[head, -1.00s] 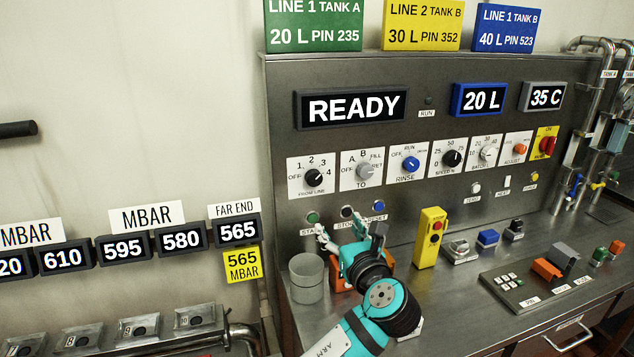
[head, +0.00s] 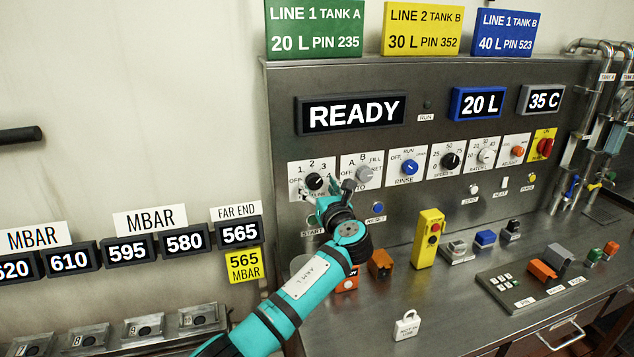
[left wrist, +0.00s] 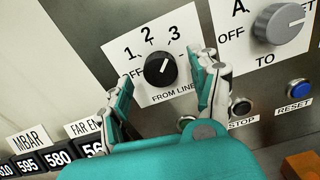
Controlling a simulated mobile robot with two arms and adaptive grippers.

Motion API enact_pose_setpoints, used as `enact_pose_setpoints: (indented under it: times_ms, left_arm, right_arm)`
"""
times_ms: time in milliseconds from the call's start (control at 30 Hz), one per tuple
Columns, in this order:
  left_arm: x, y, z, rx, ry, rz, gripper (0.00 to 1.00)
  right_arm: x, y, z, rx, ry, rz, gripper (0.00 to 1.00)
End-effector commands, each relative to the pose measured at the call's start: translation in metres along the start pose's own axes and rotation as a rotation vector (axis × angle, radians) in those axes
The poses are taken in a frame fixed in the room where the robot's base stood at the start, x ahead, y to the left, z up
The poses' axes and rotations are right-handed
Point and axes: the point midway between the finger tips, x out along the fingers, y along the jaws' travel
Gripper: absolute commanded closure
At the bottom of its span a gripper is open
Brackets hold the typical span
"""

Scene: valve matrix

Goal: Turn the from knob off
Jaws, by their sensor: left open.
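The from knob (head: 314,182) is a black round knob on a white plate marked OFF, 1, 2, 3 and FROM LINE. It also shows in the left wrist view (left wrist: 161,68), where its white pointer mark leans to the upper right, toward the 3. My left gripper (head: 328,200) is open in front of the panel, at the lower right of the knob in the head view. In the left wrist view its fingers (left wrist: 160,82) stand apart on either side of the knob. I cannot tell whether they touch it. My right gripper is not in view.
The grey TO knob (head: 364,174) is just right of the from knob. The blue RESET button (left wrist: 299,88) and the STOP button (left wrist: 240,107) sit below. A yellow button box (head: 429,238) and an orange block (head: 380,264) stand on the bench.

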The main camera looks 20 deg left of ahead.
Motion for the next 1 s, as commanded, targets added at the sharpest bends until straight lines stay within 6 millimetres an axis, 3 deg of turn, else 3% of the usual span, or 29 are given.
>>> enact_pose_setpoints:
  times_ms: [200,500,900,1000]
  left_arm:
    - [0.016,0.0,0.0,-0.001,0.0,-0.001,0.38]
    - [0.017,0.0,-0.001,-0.001,0.0,-0.001,0.38]
    - [0.017,0.0,-0.001,-0.001,0.0,-0.001,0.9]
    - [0.017,0.0,-0.001,-0.001,0.0,-0.001,0.93]
  right_arm:
    - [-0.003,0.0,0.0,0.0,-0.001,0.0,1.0]
    - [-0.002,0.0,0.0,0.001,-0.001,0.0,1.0]
    - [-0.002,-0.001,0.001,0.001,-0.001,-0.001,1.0]
    - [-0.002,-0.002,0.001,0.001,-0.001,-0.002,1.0]
